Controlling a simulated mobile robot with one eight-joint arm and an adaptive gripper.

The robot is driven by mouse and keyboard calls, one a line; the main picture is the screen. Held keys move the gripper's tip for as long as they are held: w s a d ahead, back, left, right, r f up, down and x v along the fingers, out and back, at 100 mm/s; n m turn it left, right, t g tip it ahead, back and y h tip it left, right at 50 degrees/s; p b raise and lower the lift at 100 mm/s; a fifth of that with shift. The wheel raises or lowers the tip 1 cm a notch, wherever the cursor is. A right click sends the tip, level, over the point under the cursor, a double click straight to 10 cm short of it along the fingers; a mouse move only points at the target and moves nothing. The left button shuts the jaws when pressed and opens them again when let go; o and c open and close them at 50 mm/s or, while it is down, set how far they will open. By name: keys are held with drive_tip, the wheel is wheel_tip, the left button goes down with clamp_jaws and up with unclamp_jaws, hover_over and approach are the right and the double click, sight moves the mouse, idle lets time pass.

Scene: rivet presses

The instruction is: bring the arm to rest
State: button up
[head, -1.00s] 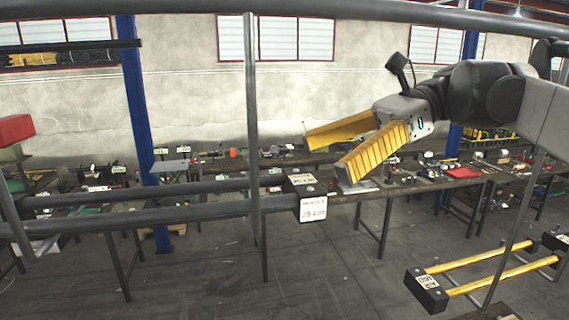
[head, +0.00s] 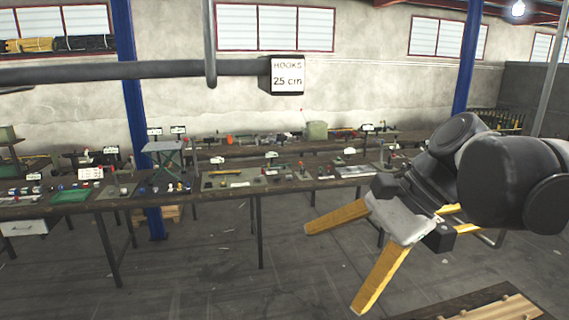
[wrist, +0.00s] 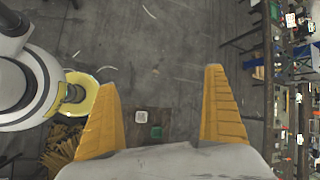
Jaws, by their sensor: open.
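My gripper (head: 350,262) is at the lower right of the head view, with two yellow fingers spread wide apart and nothing between them. It points left and down over the floor, in front of the long workbench. In the wrist view my gripper (wrist: 165,118) is also open and empty, with bare floor and some small items far below. My arm's dark joints and grey links fill the right side of the head view.
A long workbench (head: 222,187) covered with small parts runs along the wall. A grey bar with a "HOOKS 25 cm" sign (head: 288,76) hangs across the upper left. A wooden rack (head: 490,305) stands at the lower right. The grey floor (head: 200,270) at the front is clear.

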drive_tip(key=s+d+f+n+t+h+b, duration=0.1)
drive_tip(key=d+f+n+t+h+b, duration=0.1)
drive_tip(key=f+b, duration=0.5)
drive_tip(key=s+d+f+n+t+h+b, duration=0.1)
drive_tip(key=d+f+n+b, duration=0.4)
drive_tip(key=f, duration=1.4)
drive_tip(key=s+d+f+n+t+h+b, duration=0.2)
drive_tip(key=f+b, duration=0.7)
drive_tip(key=f, duration=0.5)
drive_tip(key=shift+s+d+n+t+h, duration=0.25)
drive_tip(key=shift+d+n+h, duration=0.55)
drive_tip(key=shift+d+h, duration=0.4)
